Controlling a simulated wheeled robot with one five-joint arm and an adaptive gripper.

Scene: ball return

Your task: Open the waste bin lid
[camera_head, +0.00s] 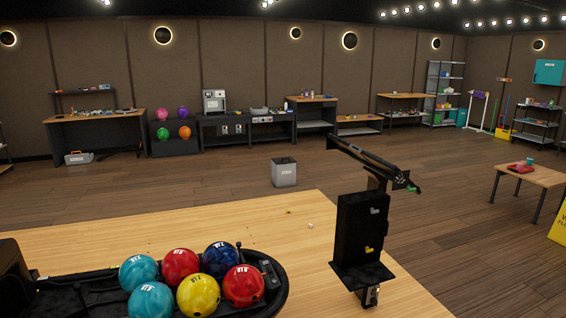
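The waste bin (284,175) is a small light-grey box with a white label on its front. It stands on the wooden floor near the middle of the view, beyond the near table. Its top (284,161) is darker and looks flat, with no raised lid visible; it is too small to be sure how the lid sits. My gripper (412,188) is at the end of my black folded arm, to the right of the bin in the picture and much nearer to me. It is too small and dark to show whether the fingers are open or shut. Nothing is visibly held.
A wooden table (200,240) lies in the foreground, between me and the bin. A black ball return (80,297) with several coloured bowling balls is on it. A low table (537,177) stands at the right. Shelves and benches line the back wall. Floor around the bin is clear.

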